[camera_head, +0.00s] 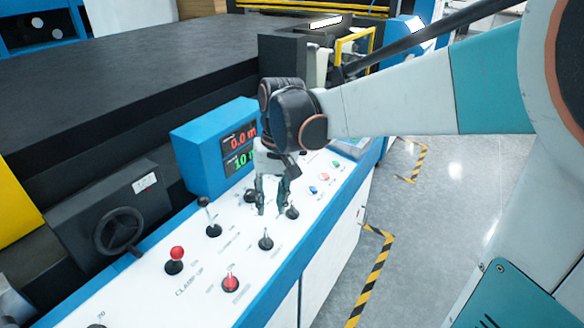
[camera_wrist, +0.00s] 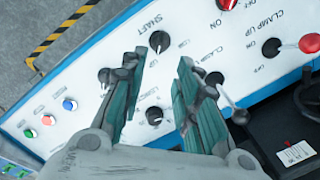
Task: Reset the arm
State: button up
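My gripper (camera_head: 271,208) hangs pointing down above the white control panel (camera_head: 205,283). Its two green fingers are apart with nothing held between them. The wrist view also shows the open gripper (camera_wrist: 161,62) over the panel. A black switch (camera_wrist: 160,41) by the label SHAFT lies beyond the fingertips, and another black knob (camera_wrist: 154,115) shows between the fingers. My arm reaches in from the right of the head view, bent down at the wrist. I cannot tell whether the fingers touch any switch.
A red-ball lever (camera_head: 177,254), a red switch (camera_head: 230,283) and a black-knob lever (camera_head: 212,226) stand up from the panel. A blue display box (camera_head: 196,158) stands behind the gripper. A handwheel (camera_head: 118,232) is at left. The floor (camera_head: 455,210) at right is clear.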

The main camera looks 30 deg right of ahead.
jog(key=shift+s, duration=0.2)
jog(key=s+a+r+n+t+h, duration=0.1)
jog(key=s+t, duration=0.5)
jog(key=s, duration=0.6)
jog(key=shift+s+a+r+n+t, duration=0.35)
jog(key=shift+r+n, duration=0.3)
jog(key=shift+n, duration=0.35)
jog(key=shift+w+d, duration=0.1)
